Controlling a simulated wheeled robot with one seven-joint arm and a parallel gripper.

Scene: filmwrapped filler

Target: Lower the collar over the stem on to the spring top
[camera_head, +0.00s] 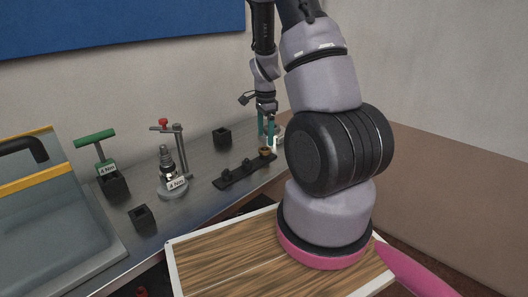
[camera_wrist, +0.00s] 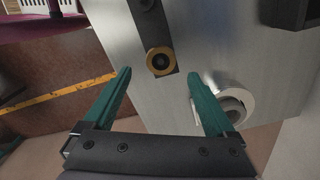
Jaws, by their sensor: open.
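A brass-coloured ring, which looks like the collar (camera_head: 266,151), sits at the right end of a black strip rack (camera_head: 232,180) on the bench. In the wrist view the collar (camera_wrist: 160,61) lies on the end of the strip, just beyond and between the fingertips. My gripper (camera_head: 266,141) points down above that end, with teal fingers spread and nothing between them; the fingers also show in the wrist view (camera_wrist: 160,74). The stem with its spring (camera_head: 167,168) stands upright on a round grey base further left. The spring top is too small to make out clearly.
A post with a red knob (camera_head: 163,122) stands beside the stem. A green T-handle (camera_head: 95,137) stands in a black block at the left. Two black blocks (camera_head: 222,136) and (camera_head: 141,217) sit on the bench. A white ring (camera_wrist: 233,104) lies right of the fingers.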

